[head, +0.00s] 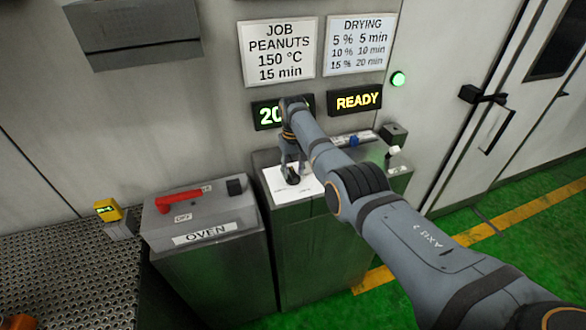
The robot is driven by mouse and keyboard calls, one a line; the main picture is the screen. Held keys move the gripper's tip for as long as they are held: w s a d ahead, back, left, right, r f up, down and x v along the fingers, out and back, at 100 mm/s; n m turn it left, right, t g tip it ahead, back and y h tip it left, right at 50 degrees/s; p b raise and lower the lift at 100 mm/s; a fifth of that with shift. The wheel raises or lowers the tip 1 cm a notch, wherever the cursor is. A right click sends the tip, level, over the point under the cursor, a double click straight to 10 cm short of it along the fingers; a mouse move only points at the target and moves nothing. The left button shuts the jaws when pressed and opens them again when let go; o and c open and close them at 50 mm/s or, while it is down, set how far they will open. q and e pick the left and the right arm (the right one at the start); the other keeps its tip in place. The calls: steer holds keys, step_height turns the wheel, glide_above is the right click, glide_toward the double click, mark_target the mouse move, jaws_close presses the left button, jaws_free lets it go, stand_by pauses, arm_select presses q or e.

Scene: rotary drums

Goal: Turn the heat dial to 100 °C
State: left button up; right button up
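The heat dial (292,178) is a small black knob on a white scale plate (275,184) on top of the grey cabinet in the middle. My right gripper (292,168) points down at the dial from above. Its fingers are apart, one on each side of the knob; contact is too small to make out. A green digital display (266,115) behind my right wrist shows "20", and the rest of its reading is hidden by my arm. My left gripper is not in view.
An oven box (205,236) with a red lever (179,200) stands to the left. A lit READY sign (356,101), a green lamp (398,79) and a job sign (278,52) reading 150 °C are on the wall. A white-tipped lever (394,151) is right of the dial.

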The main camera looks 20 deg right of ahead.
steer(key=shift+w, duration=0.1)
steer(key=shift+c, duration=1.9)
jaws_close()
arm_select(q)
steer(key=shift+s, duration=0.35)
